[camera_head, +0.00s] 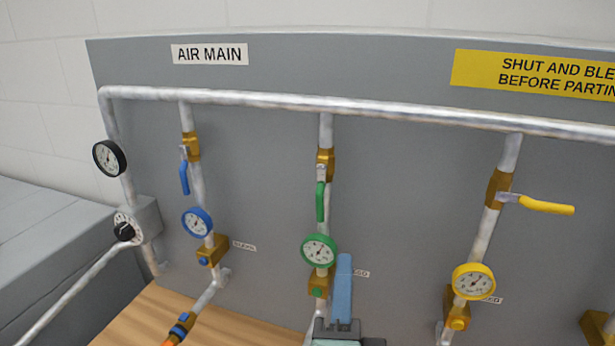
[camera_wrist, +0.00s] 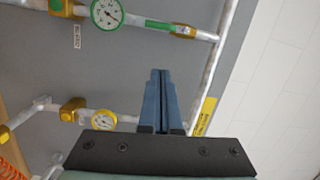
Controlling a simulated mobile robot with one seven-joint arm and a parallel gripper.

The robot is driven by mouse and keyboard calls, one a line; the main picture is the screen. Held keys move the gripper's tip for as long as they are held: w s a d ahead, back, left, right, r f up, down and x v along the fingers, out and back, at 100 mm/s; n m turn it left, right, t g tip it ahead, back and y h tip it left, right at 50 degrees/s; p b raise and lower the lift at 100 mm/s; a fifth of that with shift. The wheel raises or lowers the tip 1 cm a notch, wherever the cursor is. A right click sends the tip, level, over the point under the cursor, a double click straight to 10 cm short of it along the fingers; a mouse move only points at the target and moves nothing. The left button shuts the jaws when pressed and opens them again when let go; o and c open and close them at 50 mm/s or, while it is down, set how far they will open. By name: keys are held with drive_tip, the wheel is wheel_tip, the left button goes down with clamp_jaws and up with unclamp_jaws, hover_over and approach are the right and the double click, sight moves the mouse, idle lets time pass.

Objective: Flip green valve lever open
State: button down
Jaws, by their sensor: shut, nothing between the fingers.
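The green valve lever (camera_head: 320,201) hangs down along its vertical pipe in the head view, above the green-rimmed gauge (camera_head: 319,250). In the wrist view the green lever (camera_wrist: 159,26) lies along its pipe near the top, beside the green gauge (camera_wrist: 107,14). My gripper (camera_head: 344,260) has blue fingers pressed together with nothing between them. In the head view its fingers point up, just right of the green gauge and below the lever. In the wrist view the fingertips (camera_wrist: 159,73) appear apart from the lever. The gripper hides part of the green gauge's label.
A blue lever (camera_head: 184,178) hangs down on the left pipe. A yellow lever (camera_head: 547,206) sticks out to the right on the right pipe. A horizontal main pipe (camera_head: 260,99) crosses above. A wooden bench top (camera_head: 140,315) lies below.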

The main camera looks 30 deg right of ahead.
drive_tip(key=p, duration=0.3)
approach(320, 206)
drive_tip(key=w+d, duration=0.4)
drive_tip(key=d, duration=0.1)
drive_tip(key=shift+w+d+f+y+p, duration=0.15)
drive_tip(key=shift+w+f+y+p, duration=0.05)
drive_tip(key=shift+y+p, duration=0.1)
drive_tip(key=shift+f+m+b, duration=0.15)
drive_tip(key=shift+m+b, duration=0.15)
drive_tip(key=shift+b, duration=0.1)
